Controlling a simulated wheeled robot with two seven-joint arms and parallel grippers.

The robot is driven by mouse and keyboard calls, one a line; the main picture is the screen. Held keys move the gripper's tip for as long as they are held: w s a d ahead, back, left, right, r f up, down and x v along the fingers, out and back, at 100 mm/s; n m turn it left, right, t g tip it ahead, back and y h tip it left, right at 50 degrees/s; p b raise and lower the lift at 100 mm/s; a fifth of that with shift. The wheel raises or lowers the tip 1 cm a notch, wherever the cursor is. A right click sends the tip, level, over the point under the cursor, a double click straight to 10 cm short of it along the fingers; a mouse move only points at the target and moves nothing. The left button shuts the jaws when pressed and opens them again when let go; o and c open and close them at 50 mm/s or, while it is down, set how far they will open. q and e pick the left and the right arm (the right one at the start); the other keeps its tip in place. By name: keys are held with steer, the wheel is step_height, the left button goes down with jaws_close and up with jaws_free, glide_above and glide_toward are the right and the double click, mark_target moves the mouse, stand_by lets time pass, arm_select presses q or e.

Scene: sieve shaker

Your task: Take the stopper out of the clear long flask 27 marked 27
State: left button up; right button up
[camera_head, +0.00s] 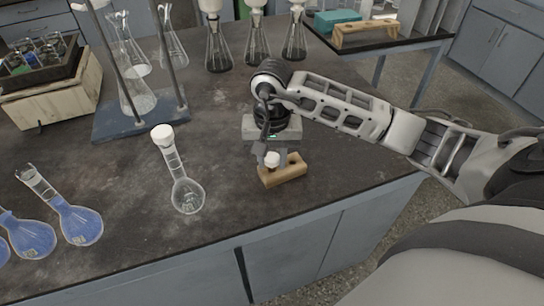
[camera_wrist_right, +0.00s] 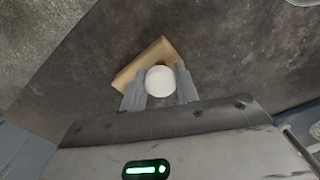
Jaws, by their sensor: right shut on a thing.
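A clear long-necked flask (camera_head: 187,195) stands on the dark bench in the head view, with a white stopper (camera_head: 162,132) in its mouth. I cannot read any number on it. My right gripper (camera_head: 270,150) is to the right of this flask, pointing down at a small wooden block (camera_head: 284,174). Its fingers are shut on a white round-topped piece (camera_head: 272,159), which also shows between the fingers in the right wrist view (camera_wrist_right: 160,81). Whether this piece sits in the block or just above it, I cannot tell. My left gripper is not in view.
Blue-filled long-necked flasks (camera_head: 78,222) stand at the left. A stand with a blue base (camera_head: 140,118) and glassware is behind the clear flask. Several dark-bottomed flasks (camera_head: 218,55) line the back. The bench's front edge runs close to the wooden block.

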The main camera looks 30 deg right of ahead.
arm_select(q)
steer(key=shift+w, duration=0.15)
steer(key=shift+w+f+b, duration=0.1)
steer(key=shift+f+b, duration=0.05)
steer(key=shift+b, duration=0.25)
arm_select(e)
steer(key=shift+f, duration=0.2)
arm_select(q)
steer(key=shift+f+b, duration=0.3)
steer(key=shift+b, duration=0.35)
arm_select(e)
steer(key=shift+f, duration=0.5)
steer(key=shift+s+f, duration=0.1)
steer(key=shift+f, duration=0.05)
